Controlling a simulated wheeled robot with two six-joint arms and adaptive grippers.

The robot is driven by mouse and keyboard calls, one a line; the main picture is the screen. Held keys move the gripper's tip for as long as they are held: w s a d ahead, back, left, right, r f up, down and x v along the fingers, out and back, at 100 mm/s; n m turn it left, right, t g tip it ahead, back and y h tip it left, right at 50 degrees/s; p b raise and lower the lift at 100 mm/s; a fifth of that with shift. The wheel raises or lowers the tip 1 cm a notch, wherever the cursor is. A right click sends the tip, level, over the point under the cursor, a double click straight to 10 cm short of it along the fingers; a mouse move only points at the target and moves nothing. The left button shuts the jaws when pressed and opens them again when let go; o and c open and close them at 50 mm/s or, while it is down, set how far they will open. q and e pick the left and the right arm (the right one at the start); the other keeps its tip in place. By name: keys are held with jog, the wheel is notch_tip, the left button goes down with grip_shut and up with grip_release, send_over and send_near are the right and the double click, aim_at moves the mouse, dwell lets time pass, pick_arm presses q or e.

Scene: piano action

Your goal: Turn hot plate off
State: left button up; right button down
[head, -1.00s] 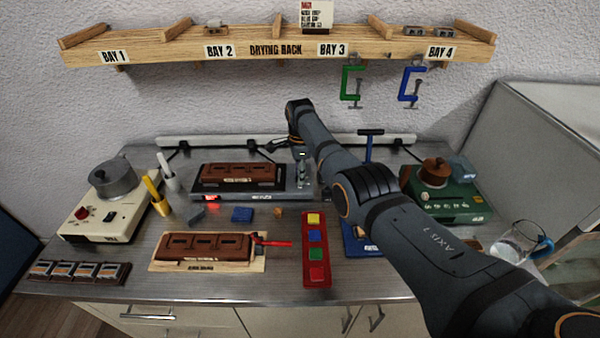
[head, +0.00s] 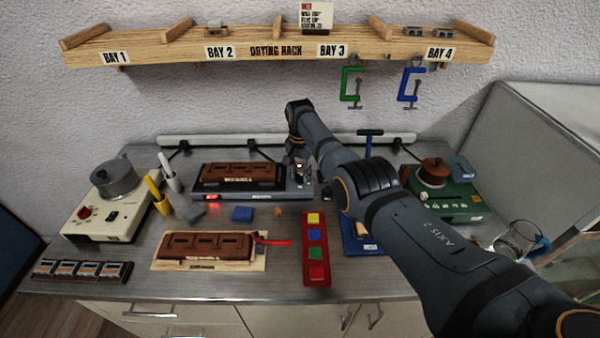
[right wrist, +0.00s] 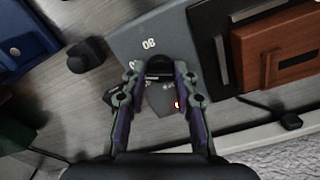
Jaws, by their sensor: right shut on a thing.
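The grey hot plate (head: 262,197) stands at the back middle of the bench, with a brown slotted block (head: 240,174) on its black top. A small red display (head: 212,198) glows on its front. My right gripper (head: 299,172) is at the hot plate's right end, partly hidden by my arm. In the right wrist view the grey housing (right wrist: 138,42) carries a white number. There my right gripper (right wrist: 160,75) is shut on a small dark knob-like part (right wrist: 160,66) at the housing; its exact shape is unclear. My left gripper is not in view.
A cream heater with a grey pot (head: 115,178) stands at the left, a green one (head: 450,205) at the right. A drying rack (head: 275,45) hangs above.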

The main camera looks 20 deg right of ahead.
jog(key=n, duration=0.5)
jog(key=shift+f+n, duration=0.1)
jog(key=shift+n, duration=0.2)
jog(key=n, duration=1.1)
jog(key=shift+n, duration=0.4)
jog(key=n, duration=0.5)
jog(key=shift+n, duration=0.4)
jog(key=c, duration=1)
grip_release()
